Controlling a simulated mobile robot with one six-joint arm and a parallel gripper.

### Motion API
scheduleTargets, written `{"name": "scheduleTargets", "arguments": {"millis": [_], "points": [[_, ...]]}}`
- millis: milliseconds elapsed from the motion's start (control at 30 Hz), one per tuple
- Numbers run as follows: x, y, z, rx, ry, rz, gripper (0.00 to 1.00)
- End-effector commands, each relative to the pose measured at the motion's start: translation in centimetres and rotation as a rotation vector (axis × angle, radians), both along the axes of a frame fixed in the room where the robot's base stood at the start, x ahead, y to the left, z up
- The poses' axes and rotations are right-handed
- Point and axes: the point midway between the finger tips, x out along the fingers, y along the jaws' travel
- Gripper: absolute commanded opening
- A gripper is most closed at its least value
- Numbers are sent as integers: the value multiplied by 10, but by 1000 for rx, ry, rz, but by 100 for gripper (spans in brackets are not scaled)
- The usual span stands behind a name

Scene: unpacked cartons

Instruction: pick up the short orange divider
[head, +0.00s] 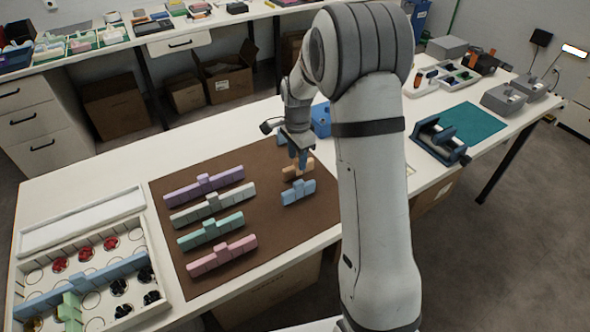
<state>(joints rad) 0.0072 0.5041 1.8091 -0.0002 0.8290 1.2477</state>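The short orange divider (290,174) lies on the brown mat (265,150), just behind the short blue divider (298,193). My gripper (299,160) points down at the orange divider, its fingertips over the divider's middle and hiding part of it. Whether the fingers touch it or stand apart from it is too small to tell, and so is how far they are open.
Long dividers in purple (204,186), grey (213,204), green (211,231) and pink (222,255) lie to the left on the mat. A partitioned box (140,195) stands at the table's left end. A blue object (320,119) stands behind the mat.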

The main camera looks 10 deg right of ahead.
Motion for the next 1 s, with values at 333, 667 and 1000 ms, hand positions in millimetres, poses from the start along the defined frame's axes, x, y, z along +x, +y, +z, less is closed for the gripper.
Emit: {"name": "scheduleTargets", "arguments": {"millis": [333,667,1000], "points": [[2,-4,-43,0,0,0,40],[2,-5,-44,0,-1,0,33],[2,-5,-44,0,-1,-1,5]]}}
